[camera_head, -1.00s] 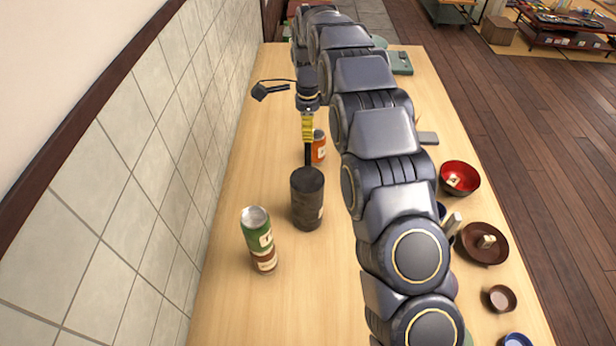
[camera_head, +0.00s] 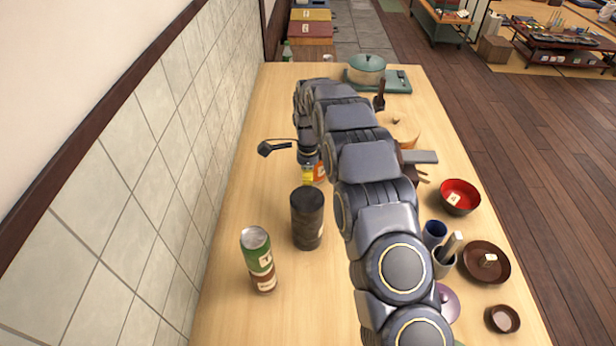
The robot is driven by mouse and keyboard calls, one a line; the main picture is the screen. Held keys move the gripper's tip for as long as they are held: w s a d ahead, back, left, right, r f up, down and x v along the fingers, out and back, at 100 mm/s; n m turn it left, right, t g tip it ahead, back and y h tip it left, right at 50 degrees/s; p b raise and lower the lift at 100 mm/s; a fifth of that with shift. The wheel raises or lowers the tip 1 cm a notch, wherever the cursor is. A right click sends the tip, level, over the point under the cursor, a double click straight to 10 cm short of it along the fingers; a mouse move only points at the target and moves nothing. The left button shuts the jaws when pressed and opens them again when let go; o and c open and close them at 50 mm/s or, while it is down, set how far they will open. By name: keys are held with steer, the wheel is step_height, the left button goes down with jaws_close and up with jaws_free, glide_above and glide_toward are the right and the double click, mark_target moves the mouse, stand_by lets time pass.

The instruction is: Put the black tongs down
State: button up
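My gripper (camera_head: 311,180) points down in the middle of the left half of the table, its yellow part just above the back rim of a dark cylindrical canister (camera_head: 307,222). Its fingertips are hidden behind or at this rim, so I cannot see whether they are open or shut. I cannot make out the black tongs for certain; the canister and my arm cover that spot. An orange-labelled can (camera_head: 321,170) stands right beside the gripper, partly hidden.
A green can (camera_head: 258,262) stands front left by the tiled wall. A red bowl (camera_head: 460,195), brown plate (camera_head: 486,262), small brown bowl (camera_head: 503,318) and blue cup (camera_head: 434,233) line the right side. A green pot (camera_head: 367,67) is at the back. The front-left table (camera_head: 300,300) is clear.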

steer(key=shift+o, duration=0.8)
step_height(320, 180, up, 12)
steer(key=shift+f, duration=0.1)
steer(key=s+d+r+n, duration=0.5)
steer(key=s+r, duration=0.2)
steer(key=s, duration=0.2)
steer(key=s+d+n, duration=0.2)
steer(key=s+n, duration=0.2)
steer(key=s, duration=0.6)
steer(key=s+d+n+g, duration=0.1)
steer(key=s+n, duration=0.3)
steer(key=s, duration=0.7)
steer(key=s+d+r+n, duration=0.1)
steer(key=s+d+n, duration=0.2)
steer(key=s, duration=0.8)
steer(key=shift+d+n+g, duration=0.15)
steer(key=shift+n+g, duration=0.15)
steer(key=shift+n, duration=0.7)
steer(key=shift+r, duration=0.1)
